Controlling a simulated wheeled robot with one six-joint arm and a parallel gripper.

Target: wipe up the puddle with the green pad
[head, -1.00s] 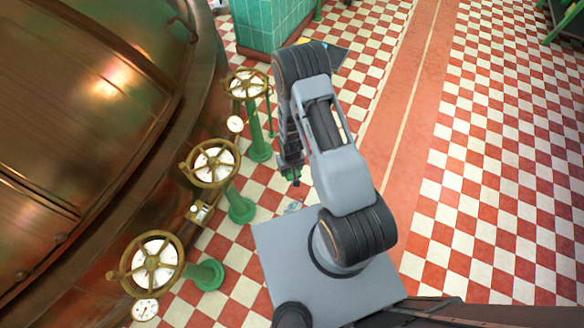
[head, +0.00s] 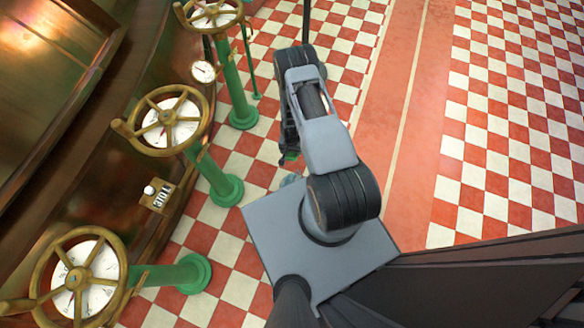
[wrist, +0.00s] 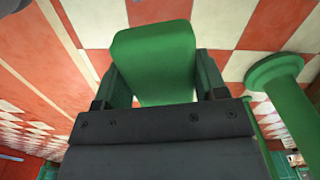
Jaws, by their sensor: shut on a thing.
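The green pad (wrist: 153,62) fills the upper middle of the wrist view. My gripper (wrist: 156,88) is shut on it, with a finger at each side. In the head view my gripper (head: 287,158) hangs low beside my arm, and only a speck of green shows there. A small, pale, glassy patch on the floor (head: 288,181), just below my gripper in the head view, looks like the puddle. My grey base and arm hide part of it. I cannot tell whether the pad touches the floor. The puddle is not clear in the wrist view.
Several brass handwheels (head: 168,121) on green posts (head: 225,187) stand along the copper kettle (head: 50,75) at left. A green post (wrist: 284,85) also shows close at right in the wrist view. The red and white tiled floor (head: 500,130) is clear at right.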

